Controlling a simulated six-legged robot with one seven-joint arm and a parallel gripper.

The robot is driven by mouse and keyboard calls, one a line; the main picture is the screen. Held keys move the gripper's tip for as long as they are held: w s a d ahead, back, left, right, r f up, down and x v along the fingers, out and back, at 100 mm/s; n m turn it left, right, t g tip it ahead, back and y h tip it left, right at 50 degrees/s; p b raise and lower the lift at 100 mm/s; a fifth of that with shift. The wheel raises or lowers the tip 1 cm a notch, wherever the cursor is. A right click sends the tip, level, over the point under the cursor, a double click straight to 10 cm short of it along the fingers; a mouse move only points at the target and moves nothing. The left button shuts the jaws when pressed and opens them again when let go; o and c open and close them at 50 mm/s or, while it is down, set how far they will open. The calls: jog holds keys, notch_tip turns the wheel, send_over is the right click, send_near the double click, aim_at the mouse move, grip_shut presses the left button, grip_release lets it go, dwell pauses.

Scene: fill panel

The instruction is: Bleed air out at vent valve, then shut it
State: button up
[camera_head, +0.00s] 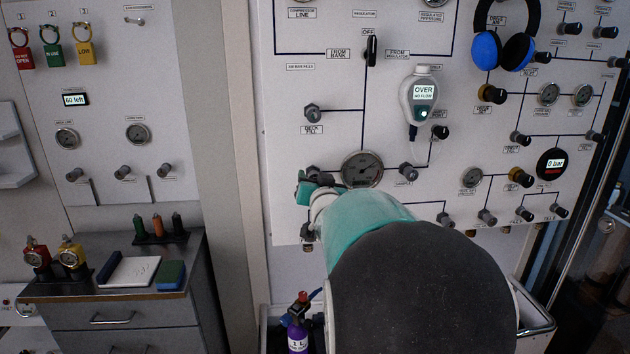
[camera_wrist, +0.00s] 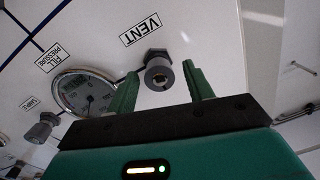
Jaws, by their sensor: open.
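The vent valve (camera_wrist: 158,72) is a dark grey knob on the white panel, beside the VENT label (camera_wrist: 141,29). In the wrist view my gripper (camera_wrist: 161,78) is open, with one green finger on each side of the knob. I cannot tell whether either finger touches it. In the head view my gripper (camera_head: 306,187) is at the panel's lower left, and my arm hides part of the panel there. The fill pressure gauge (camera_wrist: 86,95) is left of the valve in the wrist view. It also shows in the head view (camera_head: 361,168).
A handheld meter (camera_head: 419,95) reading "OVER NO FLOW" hangs on the panel above right. Other knobs, such as the sample knob (camera_head: 408,171), stick out nearby. Blue headphones (camera_head: 505,45) hang at upper right. A purple bottle (camera_head: 298,330) stands below the panel.

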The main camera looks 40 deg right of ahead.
jog(key=c, duration=1)
jog(key=shift+n, duration=0.3)
jog(key=shift+w+a+f+n+g+h, duration=0.1)
jog(key=shift+n+g+h, duration=0.1)
jog(key=shift+n, duration=3.95)
jog(key=shift+s+f+n+g+h, duration=0.1)
jog(key=shift+n+g+h, duration=0.1)
jog(key=shift+n, duration=4)
jog(key=shift+w+a+f+n+g+h, duration=0.1)
jog(key=shift+n+g+h, duration=0.1)
jog(key=shift+n, duration=3.95)
jog(key=o, duration=1)
jog(key=shift+r, duration=0.1)
